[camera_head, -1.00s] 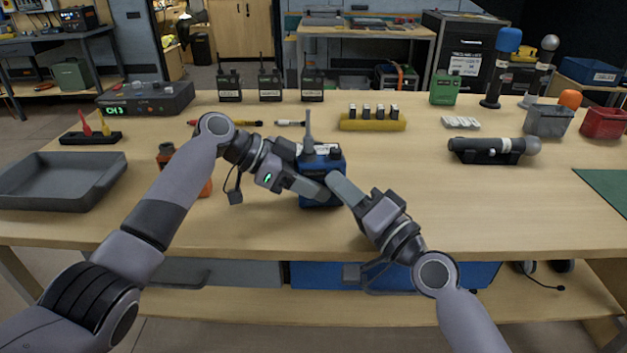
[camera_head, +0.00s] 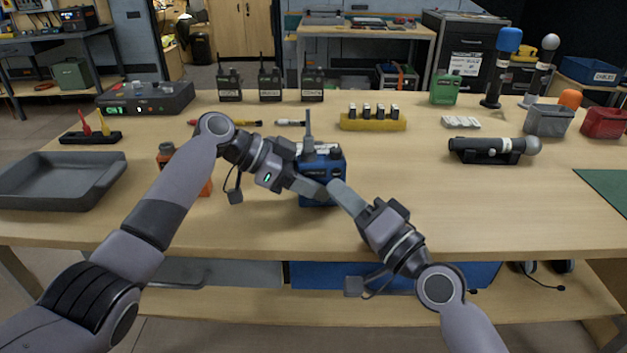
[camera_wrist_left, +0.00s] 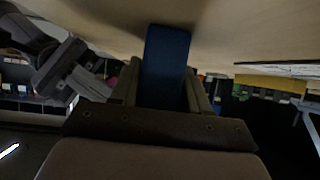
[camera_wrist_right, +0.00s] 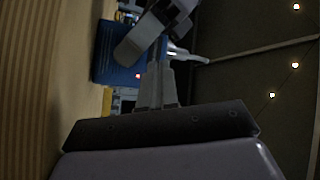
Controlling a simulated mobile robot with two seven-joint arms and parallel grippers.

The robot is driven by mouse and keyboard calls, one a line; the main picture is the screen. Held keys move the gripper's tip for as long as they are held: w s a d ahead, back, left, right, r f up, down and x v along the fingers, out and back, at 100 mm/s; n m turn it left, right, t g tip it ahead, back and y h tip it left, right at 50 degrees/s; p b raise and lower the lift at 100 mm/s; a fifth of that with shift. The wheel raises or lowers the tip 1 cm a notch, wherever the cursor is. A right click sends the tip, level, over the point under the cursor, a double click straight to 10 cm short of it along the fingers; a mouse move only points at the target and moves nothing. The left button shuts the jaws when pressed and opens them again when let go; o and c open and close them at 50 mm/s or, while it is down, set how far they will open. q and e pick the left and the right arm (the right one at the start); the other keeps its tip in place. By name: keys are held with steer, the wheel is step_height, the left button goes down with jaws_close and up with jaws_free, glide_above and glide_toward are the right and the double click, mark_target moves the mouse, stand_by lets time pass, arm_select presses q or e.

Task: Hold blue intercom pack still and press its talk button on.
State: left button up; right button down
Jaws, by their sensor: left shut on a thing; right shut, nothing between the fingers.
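The blue intercom pack (camera_head: 324,165) stands upright near the middle of the bench, its antenna up. It also shows between the fingers in the left wrist view (camera_wrist_left: 167,68) and at upper left in the right wrist view (camera_wrist_right: 117,52), where a small red light glows on it. My left gripper (camera_head: 316,190) is shut on the pack from its front left and hides part of its front. My right gripper (camera_head: 335,186) is shut and empty, its tips close in front of the pack. I cannot tell whether they touch it. The talk button is not clearly visible.
Several radios (camera_head: 270,85) and a yellow block (camera_head: 373,122) stand behind. A black microphone in a cradle (camera_head: 488,150) lies to the right.

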steer(key=s, duration=0.5)
steer(key=shift+d+r, duration=0.1)
steer(key=shift+d, duration=0.15)
arm_select(q)
steer(key=o, duration=1.2)
steer(key=shift+a, duration=0.1)
